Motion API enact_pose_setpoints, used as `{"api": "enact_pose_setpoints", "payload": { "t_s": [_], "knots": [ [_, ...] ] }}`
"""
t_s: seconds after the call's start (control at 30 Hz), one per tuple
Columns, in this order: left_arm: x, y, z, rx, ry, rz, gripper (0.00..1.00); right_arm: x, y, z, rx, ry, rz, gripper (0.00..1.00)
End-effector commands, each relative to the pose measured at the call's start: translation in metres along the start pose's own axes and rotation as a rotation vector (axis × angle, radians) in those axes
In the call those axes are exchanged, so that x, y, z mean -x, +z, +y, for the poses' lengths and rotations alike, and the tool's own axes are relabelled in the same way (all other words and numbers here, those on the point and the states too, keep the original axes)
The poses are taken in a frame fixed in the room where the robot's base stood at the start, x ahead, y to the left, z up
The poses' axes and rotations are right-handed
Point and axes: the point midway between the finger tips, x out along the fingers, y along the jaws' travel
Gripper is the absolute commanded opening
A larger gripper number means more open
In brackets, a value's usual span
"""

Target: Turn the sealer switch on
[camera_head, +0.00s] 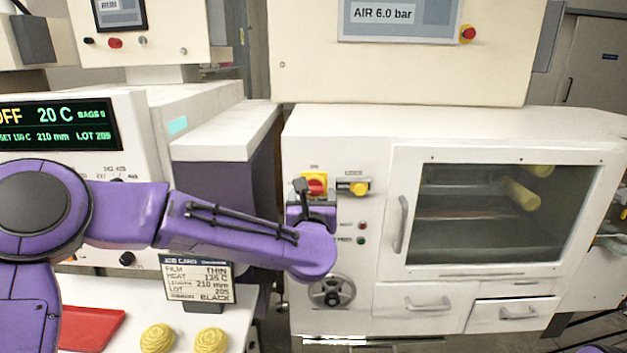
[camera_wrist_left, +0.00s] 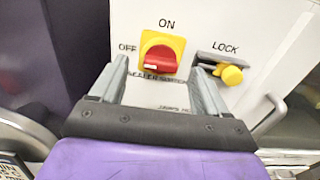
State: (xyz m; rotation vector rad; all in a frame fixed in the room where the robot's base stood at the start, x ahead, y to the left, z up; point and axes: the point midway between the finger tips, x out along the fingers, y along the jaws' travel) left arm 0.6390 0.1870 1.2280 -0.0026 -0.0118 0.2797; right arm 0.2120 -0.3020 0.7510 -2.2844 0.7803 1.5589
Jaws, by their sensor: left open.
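The sealer switch (camera_head: 317,180) is a red knob on a yellow plate on the front of the white cabinet. In the left wrist view the switch (camera_wrist_left: 161,50) has ON printed above it and OFF to its left. Its red knob looks turned toward the side, with a white mark low on its face; its exact angle is hard to tell. My left gripper (camera_head: 303,188) is in front of the switch and partly hides it in the head view. In the left wrist view my gripper (camera_wrist_left: 163,78) is open and empty, one finger toward each side of the knob. Contact cannot be told.
A yellow LOCK latch (camera_wrist_left: 230,74) sits just right of the switch. The cabinet's glass door (camera_head: 500,215) and its handle (camera_head: 402,224) are farther right. A green-text display (camera_head: 55,125) at left reads OFF and 20 C. A job card (camera_head: 198,279) stands below my forearm.

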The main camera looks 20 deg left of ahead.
Motion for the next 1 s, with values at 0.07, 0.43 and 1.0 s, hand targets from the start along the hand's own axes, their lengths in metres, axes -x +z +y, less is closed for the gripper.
{"api": "enact_pose_setpoints", "payload": {
  "t_s": [0.07,0.43,1.0],
  "knots": [
    [-0.018,0.003,0.000,-0.003,0.002,0.004,0.76,0.012,-0.006,0.001,0.000,-0.001,0.001,0.43],
    [-0.045,-0.002,0.000,-0.001,0.000,0.002,0.76,0.019,-0.009,0.001,-0.001,-0.001,0.002,0.43],
    [-0.045,-0.002,0.000,-0.012,0.001,0.000,0.20,0.018,-0.008,0.001,-0.001,-0.001,0.002,0.43]
  ]
}}
